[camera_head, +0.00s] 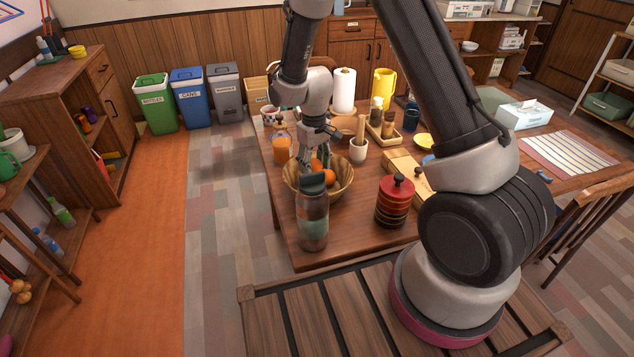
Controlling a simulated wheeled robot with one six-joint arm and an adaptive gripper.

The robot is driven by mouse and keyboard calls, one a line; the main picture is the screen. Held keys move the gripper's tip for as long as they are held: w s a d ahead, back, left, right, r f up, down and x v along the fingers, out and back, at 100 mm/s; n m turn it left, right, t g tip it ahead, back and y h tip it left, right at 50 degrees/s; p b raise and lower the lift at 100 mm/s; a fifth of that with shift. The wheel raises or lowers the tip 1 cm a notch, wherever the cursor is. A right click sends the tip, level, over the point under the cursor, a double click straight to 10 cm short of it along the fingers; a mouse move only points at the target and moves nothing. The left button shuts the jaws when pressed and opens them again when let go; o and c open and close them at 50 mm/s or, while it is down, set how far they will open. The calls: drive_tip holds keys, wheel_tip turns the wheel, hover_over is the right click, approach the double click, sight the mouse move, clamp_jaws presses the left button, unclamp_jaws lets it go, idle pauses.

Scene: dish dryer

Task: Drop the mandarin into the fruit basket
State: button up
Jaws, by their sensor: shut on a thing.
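The fruit basket (343,190) is a woven, round bowl on the wooden table, behind a tall bottle. My gripper (313,168) points down over the left part of the basket and is shut on an orange mandarin (316,165). The mandarin is small in view and partly covered by the fingers. Another orange fruit (328,177) shows just below and to the right, inside the basket. I cannot tell whether the held mandarin touches the fruit or the basket. The bottle hides the basket's front left.
The tall bottle (312,222) stands right in front of the basket. A red stacked canister (394,203) is at the right. An orange juice jar (281,147) and a mortar with pestle (358,150) stand behind. A paper towel roll (344,90) is farther back.

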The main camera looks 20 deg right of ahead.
drive_tip(key=o, duration=1.1)
wheel_tip(320, 180, up, 12)
